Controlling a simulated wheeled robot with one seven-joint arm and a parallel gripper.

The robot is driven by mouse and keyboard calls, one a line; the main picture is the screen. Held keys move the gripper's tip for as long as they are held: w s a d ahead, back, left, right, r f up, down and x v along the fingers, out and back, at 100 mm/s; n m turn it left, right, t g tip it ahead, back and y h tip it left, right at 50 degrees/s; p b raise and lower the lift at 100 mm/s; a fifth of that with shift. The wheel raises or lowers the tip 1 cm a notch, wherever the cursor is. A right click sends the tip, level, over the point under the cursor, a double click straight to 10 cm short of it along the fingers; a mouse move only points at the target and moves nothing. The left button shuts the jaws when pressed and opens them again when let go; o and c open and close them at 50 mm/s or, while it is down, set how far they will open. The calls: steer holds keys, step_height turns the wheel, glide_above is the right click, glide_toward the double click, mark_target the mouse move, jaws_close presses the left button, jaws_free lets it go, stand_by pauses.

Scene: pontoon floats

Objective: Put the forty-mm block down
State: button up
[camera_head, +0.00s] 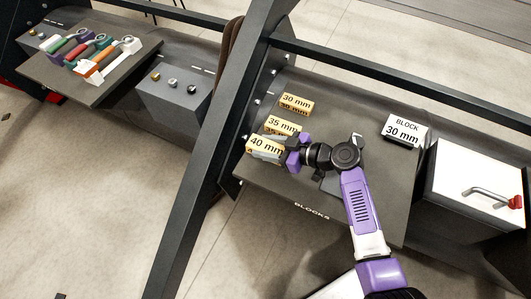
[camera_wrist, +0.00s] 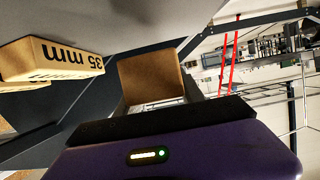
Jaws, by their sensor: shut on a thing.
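The forty-mm block (camera_head: 264,146), a pale wooden block marked "40 mm", is at the left end of the dark blocks board. My gripper (camera_head: 284,153) is shut on it from the right. In the wrist view the block's brown end face (camera_wrist: 150,78) shows just beyond the fingers. The head view does not show clearly whether its underside touches the board. The 35 mm block (camera_head: 285,125) lies just behind it and also shows at the left of the wrist view (camera_wrist: 55,60). The 30 mm block (camera_head: 296,101) lies farther back.
The board (camera_head: 260,183) is labelled "BLOCKS" along its front edge. A sign reading "BLOCK 30 mm" (camera_head: 404,130) stands at its right, beside a white-topped box (camera_head: 478,176) with a handle. A dark slanted post (camera_head: 205,160) rises left of the board. Several tools (camera_head: 88,55) lie far left.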

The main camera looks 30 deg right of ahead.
steer(key=shift+f, duration=2.05)
steer(key=shift+f+b, duration=0.15)
steer(key=shift+b, duration=0.15)
steer(key=o, duration=1.5)
steer(key=shift+c, duration=0.2)
steer(key=shift+r, duration=0.2)
steer(key=b+v, duration=0.1)
steer(key=v, duration=1.1)
steer(key=shift+s, duration=0.1)
